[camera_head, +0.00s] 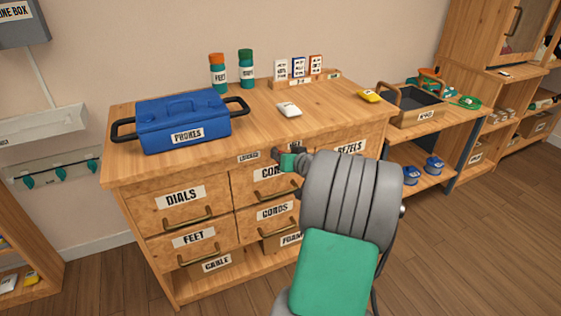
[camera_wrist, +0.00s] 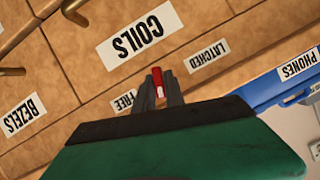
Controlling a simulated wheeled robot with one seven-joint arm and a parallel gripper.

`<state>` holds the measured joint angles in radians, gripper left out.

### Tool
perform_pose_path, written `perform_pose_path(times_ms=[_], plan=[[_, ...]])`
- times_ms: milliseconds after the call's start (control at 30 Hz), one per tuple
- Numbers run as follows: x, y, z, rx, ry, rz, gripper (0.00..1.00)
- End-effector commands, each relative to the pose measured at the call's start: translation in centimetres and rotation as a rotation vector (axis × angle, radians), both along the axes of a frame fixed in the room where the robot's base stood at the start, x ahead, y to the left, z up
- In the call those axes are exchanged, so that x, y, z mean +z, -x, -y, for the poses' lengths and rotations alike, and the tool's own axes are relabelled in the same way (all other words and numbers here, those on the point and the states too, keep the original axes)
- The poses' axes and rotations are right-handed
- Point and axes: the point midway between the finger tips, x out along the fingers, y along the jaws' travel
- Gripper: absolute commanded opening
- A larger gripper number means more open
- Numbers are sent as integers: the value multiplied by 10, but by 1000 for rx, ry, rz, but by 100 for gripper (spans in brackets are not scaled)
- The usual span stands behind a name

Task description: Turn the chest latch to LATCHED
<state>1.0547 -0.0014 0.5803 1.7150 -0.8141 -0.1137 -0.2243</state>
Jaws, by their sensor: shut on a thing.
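The chest latch (camera_wrist: 158,84) shows in the wrist view as a small red handle with a pale end. My gripper (camera_wrist: 158,92) is shut on it, one dark finger on each side. The LATCHED label (camera_wrist: 207,56) is to the right of the latch and the FREE label (camera_wrist: 123,101) to its left. The handle stands between the two labels; its exact angle is hard to tell. In the head view my gripper (camera_head: 281,156) is at the top front of the wooden chest (camera_head: 180,210), just right of the LATCHED label (camera_head: 249,156). My fingers mostly hide the latch there.
A blue PHONES case (camera_head: 185,120) stands on the chest top, with two bottles behind it and a label rack (camera_head: 300,80). Drawers with protruding handles line the chest front. A side table with a tray (camera_head: 415,105) stands to the right. The floor in front is clear.

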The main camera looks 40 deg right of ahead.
Motion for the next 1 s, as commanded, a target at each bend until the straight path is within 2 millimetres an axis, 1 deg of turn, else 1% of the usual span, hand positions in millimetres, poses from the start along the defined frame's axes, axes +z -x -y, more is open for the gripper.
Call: perform_pose_path(times_ms=[33,700,1000], plan=[[-3,-1,-2,2,45,-10,0],[-7,-2,-5,1,654,-187,0],[-6,-2,-6,1,885,-257,0]])
